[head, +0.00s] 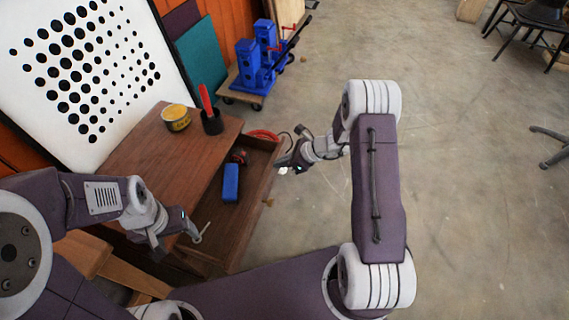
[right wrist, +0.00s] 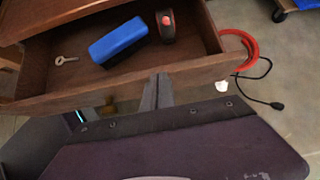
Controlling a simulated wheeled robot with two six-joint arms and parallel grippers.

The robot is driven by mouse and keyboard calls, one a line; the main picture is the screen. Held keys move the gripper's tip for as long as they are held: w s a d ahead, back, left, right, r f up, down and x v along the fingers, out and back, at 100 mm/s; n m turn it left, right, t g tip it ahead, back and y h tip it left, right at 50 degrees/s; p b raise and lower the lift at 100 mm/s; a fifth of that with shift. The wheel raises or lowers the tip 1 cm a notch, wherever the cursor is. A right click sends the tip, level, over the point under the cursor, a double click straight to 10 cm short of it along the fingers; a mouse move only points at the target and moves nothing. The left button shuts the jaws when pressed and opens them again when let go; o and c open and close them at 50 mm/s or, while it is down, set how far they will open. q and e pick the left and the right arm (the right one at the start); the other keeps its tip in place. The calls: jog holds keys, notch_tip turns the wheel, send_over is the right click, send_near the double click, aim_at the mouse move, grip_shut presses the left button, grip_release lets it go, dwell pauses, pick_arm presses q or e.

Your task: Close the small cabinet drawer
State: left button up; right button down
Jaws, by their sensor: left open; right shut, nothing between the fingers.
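The small wooden cabinet (head: 150,150) stands at left in the head view, and its drawer (head: 248,225) is pulled well open. The drawer front also crosses the right wrist view (right wrist: 90,97). My right gripper (head: 283,162) is shut and empty at the outer side of the drawer front. In the right wrist view its fingertips (right wrist: 160,82) overlap the front's top edge; I cannot tell whether they touch. My left gripper (head: 186,238) is open over the drawer's near end.
A yellow tin (head: 176,118) and a dark cup (head: 211,122) with a red-handled tool stand on the cabinet top. A red cable ring (right wrist: 238,48) and black cable lie beyond the drawer. Blue presses (head: 257,62) stand on a wheeled board behind.

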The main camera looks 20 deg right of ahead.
pick_arm(q)
jog(key=shift+w+a+r+p, duration=0.25)
jog(key=shift+a+r+p, duration=0.2)
jog(key=shift+r+p, duration=0.25)
pick_arm(e)
jog(key=w+a, duration=0.7)
jog(key=a, duration=0.4)
jog(key=shift+w+a, duration=0.15)
jog(key=shift+w, duration=0.1)
